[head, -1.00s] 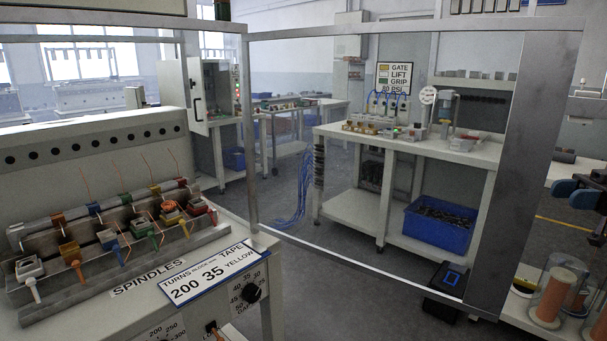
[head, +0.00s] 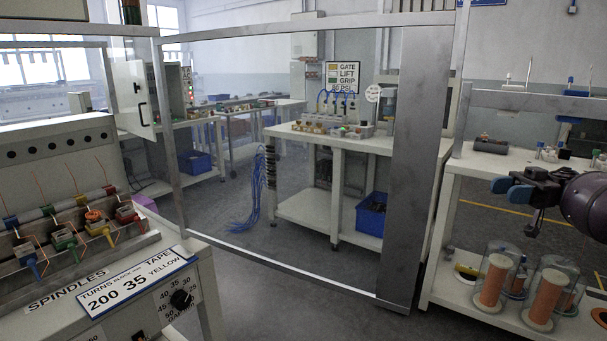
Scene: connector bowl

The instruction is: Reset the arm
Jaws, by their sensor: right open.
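My right gripper (head: 524,187) shows at the right edge of the head view, with blue fingertips and a dark wrist. It is open and empty. It hangs in the air above a white bench, with copper-coloured spools (head: 494,282) under clear covers below it. It touches nothing that I can see. My left gripper is outside the view.
A metal-framed clear panel (head: 404,160) stands in the middle, before a white workbench (head: 392,143). A spindle machine (head: 150,262) with a settings plate (head: 137,283) fills the lower left. A blue crate (head: 371,217) sits under the workbench. Grey floor lies between them.

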